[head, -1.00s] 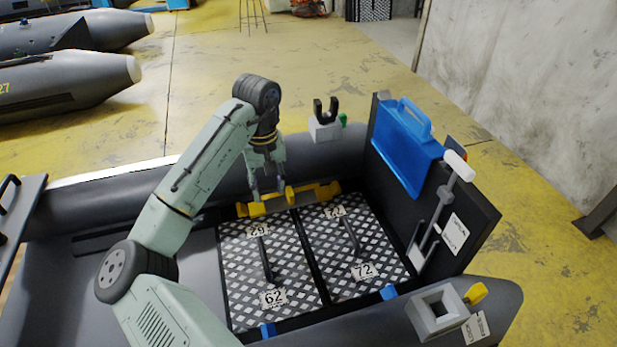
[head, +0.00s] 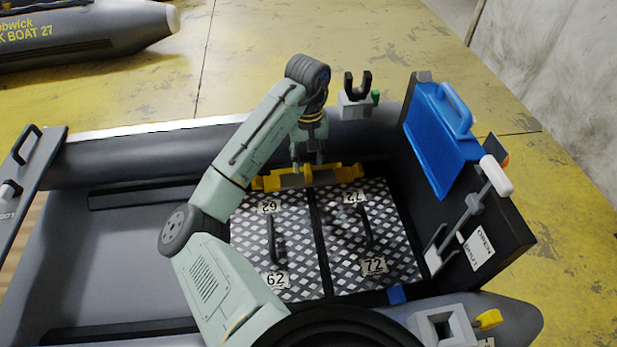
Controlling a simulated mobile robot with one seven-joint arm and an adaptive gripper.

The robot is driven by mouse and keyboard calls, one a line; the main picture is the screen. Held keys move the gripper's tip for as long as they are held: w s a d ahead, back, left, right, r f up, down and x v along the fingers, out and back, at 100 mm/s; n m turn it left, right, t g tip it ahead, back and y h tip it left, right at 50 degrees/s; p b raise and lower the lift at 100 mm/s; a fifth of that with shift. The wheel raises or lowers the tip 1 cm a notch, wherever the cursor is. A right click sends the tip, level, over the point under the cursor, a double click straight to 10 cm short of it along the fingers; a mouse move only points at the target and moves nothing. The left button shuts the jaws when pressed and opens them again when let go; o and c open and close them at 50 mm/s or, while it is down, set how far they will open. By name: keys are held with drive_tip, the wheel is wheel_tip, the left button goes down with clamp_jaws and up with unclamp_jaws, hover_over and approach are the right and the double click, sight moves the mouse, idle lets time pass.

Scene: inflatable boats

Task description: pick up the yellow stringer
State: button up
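The yellow stringer (head: 340,176) is a long, notched bar at the far edge of the checkered floor panels, against the boat's far tube. My gripper (head: 308,165) points down at the stringer's left-middle part, with its fingertips at or just above it. The fingers look a little apart with yellow between them. I cannot tell whether they touch the stringer or have closed on it.
A grey block with a black fork (head: 356,100) sits on the far tube. The grey floor at left is clear.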

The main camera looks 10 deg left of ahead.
sight(308, 168)
wheel_tip(308, 168, down, 5)
drive_tip(key=shift+w+r+p, duration=0.1)
drive_tip(key=shift+r+p, duration=0.1)
drive_tip(key=shift+p, duration=0.25)
drive_tip(key=shift+c, duration=0.4)
clamp_jaws()
